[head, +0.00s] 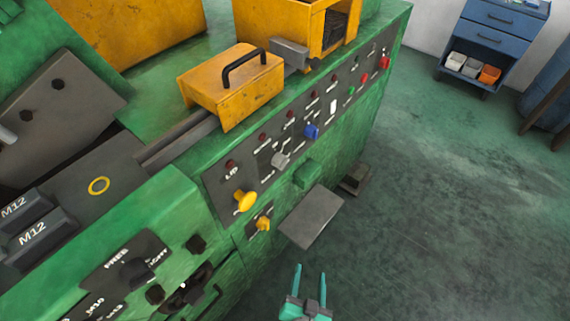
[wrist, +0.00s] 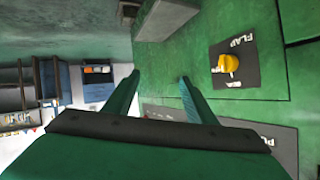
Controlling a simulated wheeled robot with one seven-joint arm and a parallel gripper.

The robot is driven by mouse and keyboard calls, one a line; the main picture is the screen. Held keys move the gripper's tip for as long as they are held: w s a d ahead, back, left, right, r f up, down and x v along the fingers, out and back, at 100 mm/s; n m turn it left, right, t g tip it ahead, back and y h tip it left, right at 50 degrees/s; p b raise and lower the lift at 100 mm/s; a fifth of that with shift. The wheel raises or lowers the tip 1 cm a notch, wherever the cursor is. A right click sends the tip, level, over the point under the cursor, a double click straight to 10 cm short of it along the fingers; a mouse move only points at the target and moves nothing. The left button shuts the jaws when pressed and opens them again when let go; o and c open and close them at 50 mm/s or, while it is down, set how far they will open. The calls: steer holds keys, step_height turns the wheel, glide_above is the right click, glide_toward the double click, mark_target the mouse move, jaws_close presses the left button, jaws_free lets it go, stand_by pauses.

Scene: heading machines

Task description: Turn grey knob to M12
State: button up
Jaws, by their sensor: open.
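A grey knob (head: 281,160) sits on the dark control panel of the green machine, between a yellow mushroom button and a blue knob. The small labels around it are too small to read, so its setting cannot be told. My gripper (head: 311,271) is open and empty at the bottom of the head view, over the floor, in front of the machine and well apart from the knob. In the wrist view my open fingers (wrist: 159,78) have nothing between them. The grey knob cannot be made out there.
A yellow knob on a plate lettered FLAP (wrist: 229,63) is right of my fingers in the wrist view. A grey plate (head: 312,216) juts out below the panel. The yellow mushroom button (head: 245,201) and blue knob (head: 311,131) flank the grey knob.

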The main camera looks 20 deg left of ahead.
steer(key=w+a+r+n+y, duration=0.2)
steer(key=w+a+y, duration=0.2)
steer(key=w, duration=0.5)
steer(key=n+g+y, duration=0.6)
steer(key=n+y, duration=0.5)
steer(key=n, duration=0.2)
glide_toward(285, 163)
steer(key=x, duration=0.6)
steer(key=f+x, duration=0.1)
steer(key=x, duration=0.3)
steer(key=shift+c, duration=0.6)
steer(key=c, duration=0.9)
